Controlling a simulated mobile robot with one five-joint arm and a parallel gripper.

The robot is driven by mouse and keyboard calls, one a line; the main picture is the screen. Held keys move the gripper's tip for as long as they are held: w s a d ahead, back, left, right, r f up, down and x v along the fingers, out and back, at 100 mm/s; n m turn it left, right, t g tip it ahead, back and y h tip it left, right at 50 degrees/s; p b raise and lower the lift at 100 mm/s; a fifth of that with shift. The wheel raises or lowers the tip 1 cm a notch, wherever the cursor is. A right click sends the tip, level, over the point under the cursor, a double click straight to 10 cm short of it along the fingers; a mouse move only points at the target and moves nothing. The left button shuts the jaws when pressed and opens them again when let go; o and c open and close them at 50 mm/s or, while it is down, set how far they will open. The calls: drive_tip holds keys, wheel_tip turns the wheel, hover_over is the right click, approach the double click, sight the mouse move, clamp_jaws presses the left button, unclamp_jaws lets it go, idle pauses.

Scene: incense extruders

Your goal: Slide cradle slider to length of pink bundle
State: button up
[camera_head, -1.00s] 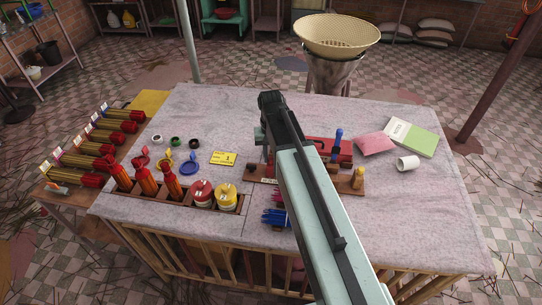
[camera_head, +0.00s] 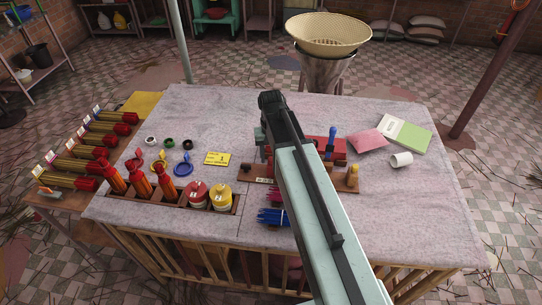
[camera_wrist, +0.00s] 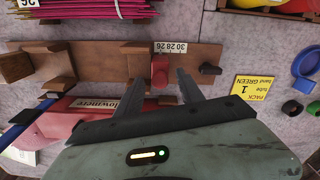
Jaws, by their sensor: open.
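The cradle (camera_head: 258,180) is a brown wooden board near the table's middle, partly hidden by my arm in the head view. In the wrist view the cradle board (camera_wrist: 105,62) carries a scale strip (camera_wrist: 170,47) reading 30, 28, 26. A red upright block (camera_wrist: 160,72), which looks like the slider, stands beside the scale. My gripper (camera_wrist: 158,64) is open, with one finger on each side of this red block; contact cannot be told. The pink bundle (camera_wrist: 90,8) lies beside the board, near a tag (camera_wrist: 22,4) reading 26. My fingertips are hidden in the head view.
A red press (camera_head: 322,147) with a blue handle (camera_head: 332,138) stands behind the cradle. A blue bundle (camera_head: 272,216) lies in front. A yellow card (camera_head: 216,158) and rings are to the left, bottles (camera_head: 164,187) front left. A white cup (camera_head: 401,159) is at right.

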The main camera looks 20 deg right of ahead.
wheel_tip(320, 180, up, 8)
drive_tip(key=p, duration=0.7)
drive_tip(key=shift+p, duration=0.4)
drive_tip(key=shift+f, duration=0.15)
